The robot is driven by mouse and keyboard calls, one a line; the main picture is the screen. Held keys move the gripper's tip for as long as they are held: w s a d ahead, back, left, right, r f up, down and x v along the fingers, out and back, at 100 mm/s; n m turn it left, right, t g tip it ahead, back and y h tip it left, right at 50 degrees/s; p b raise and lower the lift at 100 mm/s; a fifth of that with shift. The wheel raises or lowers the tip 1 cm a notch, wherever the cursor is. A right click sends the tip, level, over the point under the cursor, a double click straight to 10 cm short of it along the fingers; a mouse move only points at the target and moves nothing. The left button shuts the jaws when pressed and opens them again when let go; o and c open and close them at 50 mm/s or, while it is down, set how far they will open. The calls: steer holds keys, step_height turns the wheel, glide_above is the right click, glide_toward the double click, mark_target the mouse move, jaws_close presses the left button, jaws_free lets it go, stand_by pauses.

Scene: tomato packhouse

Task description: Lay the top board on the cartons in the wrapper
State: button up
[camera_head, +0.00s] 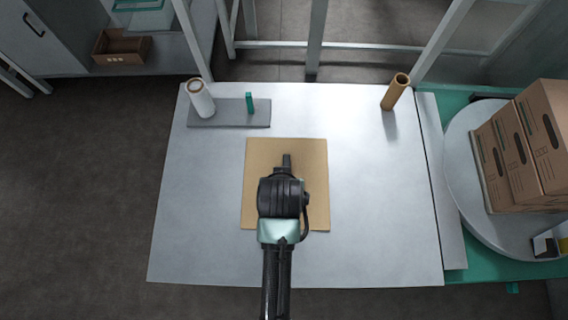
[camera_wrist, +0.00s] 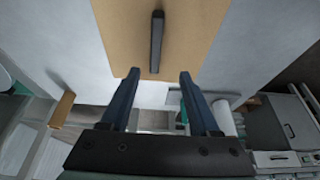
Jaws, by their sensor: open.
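The top board (camera_head: 258,155) is a flat tan sheet lying on the grey table, with a dark bar handle (camera_wrist: 157,42) standing up from its middle. My gripper (camera_wrist: 159,77) is open and empty, its two blue-black fingers apart. It is over the board, and the handle is ahead of the fingers in the wrist view, not between them. In the head view my wrist hides the fingertips and part of the board. The brown cartons (camera_head: 541,135) are stacked on the round grey turntable (camera_head: 463,150) of the wrapper at the right.
A white roll (camera_head: 201,104) and a small green upright piece (camera_head: 250,103) stand on a grey plate (camera_head: 228,119) at the table's back left. A brown tube (camera_head: 395,92) stands at the back right. Table areas beside the board are clear. Metal frame posts rise behind.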

steer(key=b+x, duration=0.1)
steer(key=x, duration=0.6)
steer(key=shift+f, duration=0.25)
steer(key=shift+d+b+x, duration=0.25)
steer(key=shift+b+x, duration=0.15)
steer(key=shift+x, duration=0.9)
steer(key=shift+d+b+x, duration=0.2)
steer(key=shift+b+x, duration=0.2)
steer(key=shift+x, duration=0.95)
jaws_close()
